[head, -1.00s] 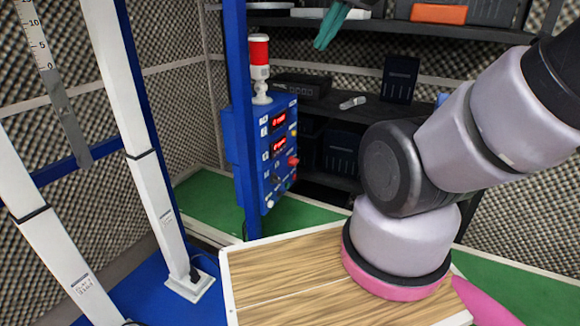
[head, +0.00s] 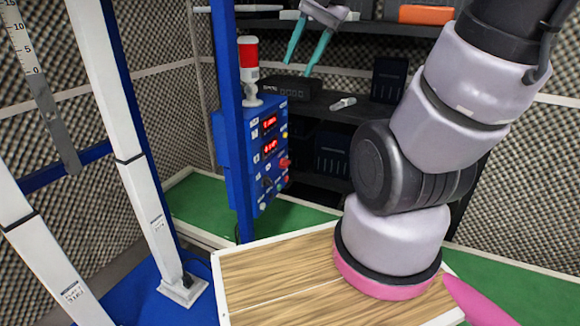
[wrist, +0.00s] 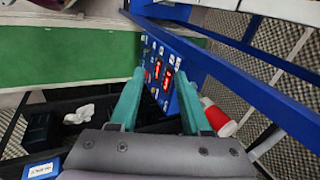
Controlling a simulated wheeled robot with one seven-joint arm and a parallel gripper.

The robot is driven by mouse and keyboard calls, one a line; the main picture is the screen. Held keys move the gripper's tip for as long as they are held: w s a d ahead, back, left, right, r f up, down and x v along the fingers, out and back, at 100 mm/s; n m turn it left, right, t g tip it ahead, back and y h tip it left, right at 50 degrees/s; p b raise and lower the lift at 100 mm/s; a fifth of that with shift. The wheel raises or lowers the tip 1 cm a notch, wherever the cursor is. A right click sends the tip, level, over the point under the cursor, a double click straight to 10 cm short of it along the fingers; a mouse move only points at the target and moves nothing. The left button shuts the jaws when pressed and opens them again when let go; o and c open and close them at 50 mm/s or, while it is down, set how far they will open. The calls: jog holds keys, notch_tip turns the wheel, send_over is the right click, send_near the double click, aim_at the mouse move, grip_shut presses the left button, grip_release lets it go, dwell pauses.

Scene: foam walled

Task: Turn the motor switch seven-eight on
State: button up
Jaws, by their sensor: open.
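The blue control box (head: 236,150) stands on a blue post left of centre in the head view. Its panel has two red lit displays (head: 270,147), a red knob (head: 285,163) and small dark switches (head: 267,183) low down. The labels are too small to read, so I cannot tell which switch is seven-eight or how it is set. My gripper (head: 299,66) is open and empty, above and beyond the box, with teal fingers pointing down. In the wrist view the panel (wrist: 158,72) shows between the open fingers (wrist: 160,84), apart from them.
A red and white signal lamp (head: 249,62) stands on top of the box and shows close to the right finger in the wrist view (wrist: 217,116). The blue post (head: 228,100) runs beside the box. Dark shelves (head: 350,108) with boxes stand behind. A wooden-topped surface (head: 275,275) lies in front.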

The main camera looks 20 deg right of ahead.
jog(key=w+f+m+g+y, duration=0.4)
jog(key=w+f+m, duration=0.4)
jog(key=f, duration=0.1)
jog(key=m+t+y, duration=0.7)
jog(key=m+y, duration=0.1)
jog(key=m, duration=1.2)
send_near(288, 165)
jog(key=s+a+r, duration=0.3)
jog(key=a+r, duration=0.2)
jog(key=r, duration=0.5)
jog(key=d+f+m+t+h, duration=0.35)
jog(key=f+m+t, duration=0.25)
jog(key=f+m, duration=0.4)
jog(key=shift+n+y, duration=0.45)
jog(key=shift+n, duration=0.15)
jog(key=x, duration=0.6)
jog(key=f+x, duration=0.1)
jog(key=x, duration=0.2)
jog(key=shift+w+a+f, duration=0.1)
jog(key=shift+w+a, duration=0.1)
grip_shut()
